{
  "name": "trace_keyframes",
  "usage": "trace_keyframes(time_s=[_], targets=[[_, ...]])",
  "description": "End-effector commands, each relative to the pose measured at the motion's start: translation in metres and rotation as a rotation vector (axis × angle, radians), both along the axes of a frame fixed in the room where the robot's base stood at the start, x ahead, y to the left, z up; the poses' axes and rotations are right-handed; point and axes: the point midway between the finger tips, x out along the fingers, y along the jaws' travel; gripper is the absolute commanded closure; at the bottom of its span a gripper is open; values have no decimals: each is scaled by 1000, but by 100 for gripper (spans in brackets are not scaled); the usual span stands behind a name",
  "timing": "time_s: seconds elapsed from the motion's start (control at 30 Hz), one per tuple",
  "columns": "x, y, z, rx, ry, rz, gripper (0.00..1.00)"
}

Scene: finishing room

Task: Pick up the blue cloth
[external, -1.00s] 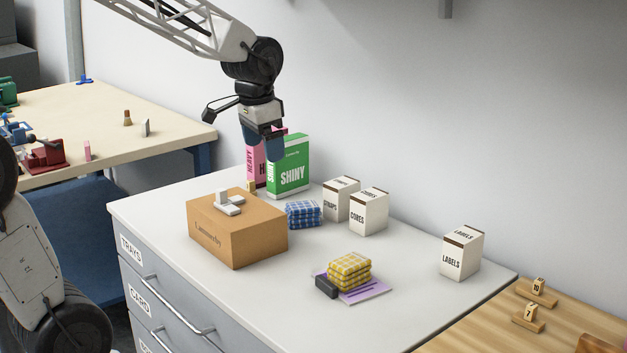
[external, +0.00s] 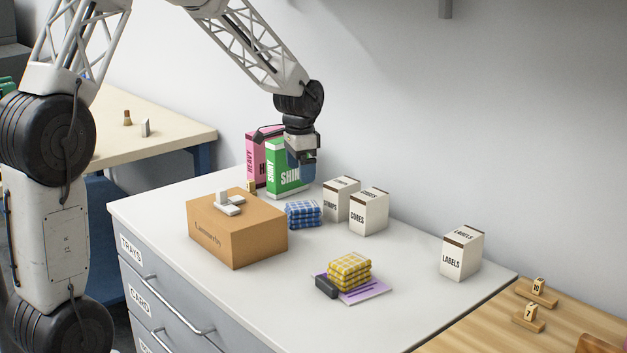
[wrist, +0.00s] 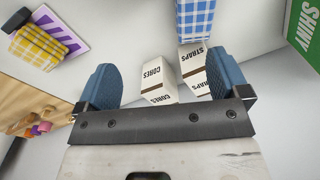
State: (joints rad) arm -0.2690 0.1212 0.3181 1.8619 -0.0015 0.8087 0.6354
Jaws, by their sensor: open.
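The blue cloth (external: 304,214) is a folded blue-and-white checked stack on the white counter, just right of the brown cardboard box. It also shows at the top edge of the wrist view (wrist: 196,18), partly cut off. My gripper (external: 304,178) is above the counter, in front of the green SHINY box in the external view, higher than the cloth and apart from it. In the wrist view its two blue fingers (wrist: 160,85) are spread wide with nothing held between them.
The brown box (external: 238,232) stands close left of the cloth. The STRAPS box (external: 340,200) and CORES box (external: 369,212) stand close right. Behind are the SHINY box (external: 276,165) and a pink box (external: 254,155). A yellow checked cloth (external: 350,271) lies in front on a purple card.

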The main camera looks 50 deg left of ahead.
Motion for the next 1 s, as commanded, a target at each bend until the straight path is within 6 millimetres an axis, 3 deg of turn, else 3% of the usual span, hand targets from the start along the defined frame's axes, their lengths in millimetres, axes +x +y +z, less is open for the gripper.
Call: trace_keyframes(time_s=[0.1, 0.33, 1.0], targets=[[19, 19, -26, -3, 14, -19, 6], [40, 42, -58, -6, 28, -47, 6], [44, 48, -77, -7, 33, -55, 6]])
